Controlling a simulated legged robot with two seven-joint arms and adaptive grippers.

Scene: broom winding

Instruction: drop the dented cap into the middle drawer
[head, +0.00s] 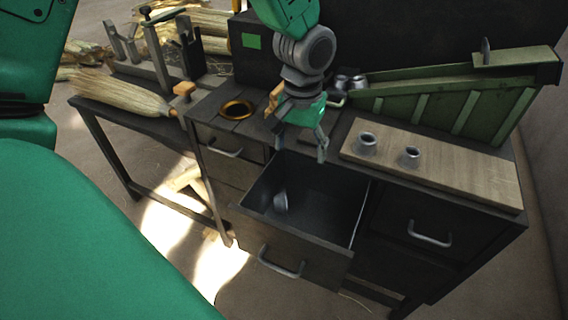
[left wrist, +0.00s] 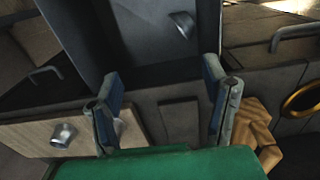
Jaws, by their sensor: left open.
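The middle drawer (head: 300,254) is pulled open below the bench top; it also shows in the left wrist view (left wrist: 135,60). A grey metal cap (head: 281,201) lies inside it near the left wall, tilted; it also shows in the left wrist view (left wrist: 184,24). I cannot make out a dent at this size. My left gripper (head: 302,147) points down above the back of the drawer. My right gripper is not in view.
Two metal caps (head: 367,143) (head: 411,156) stand on a wooden board (head: 450,172) at the right. A green sloped trough (head: 440,105) stands behind it. A brass ring (head: 237,109) and a straw broom (head: 125,93) are at the left. The drawer's front half is clear.

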